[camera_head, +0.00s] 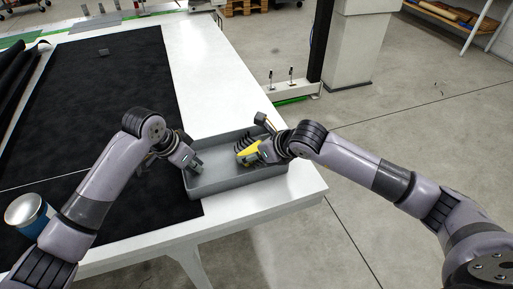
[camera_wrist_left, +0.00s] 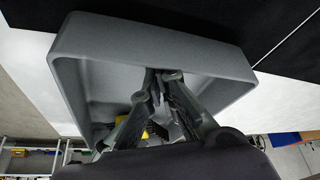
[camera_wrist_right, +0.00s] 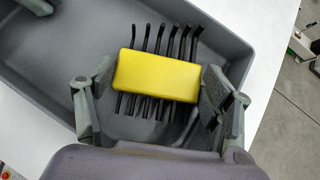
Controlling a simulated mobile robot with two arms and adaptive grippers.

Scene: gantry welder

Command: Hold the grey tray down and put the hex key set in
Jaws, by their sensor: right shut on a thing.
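The grey tray (camera_head: 225,184) sits on the white table at its near right corner, partly over the black mat. My left gripper (camera_head: 197,166) is at the left part of the tray. In the left wrist view its fingertips (camera_wrist_left: 161,76) are close together by the tray's wall (camera_wrist_left: 150,45); whether they touch it is unclear. The hex key set, a yellow holder with several dark keys (camera_wrist_right: 157,75), is between the fingers of my right gripper (camera_wrist_right: 157,100), which is shut on it. It is over the tray's interior; whether it touches the floor is unclear.
A black mat (camera_head: 95,110) covers much of the white table (camera_head: 215,80). A blue can with a pale lid (camera_head: 28,213) stands at the lower left. A small grey piece (camera_head: 103,52) lies far back on the mat. The table's edge is just right of the tray.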

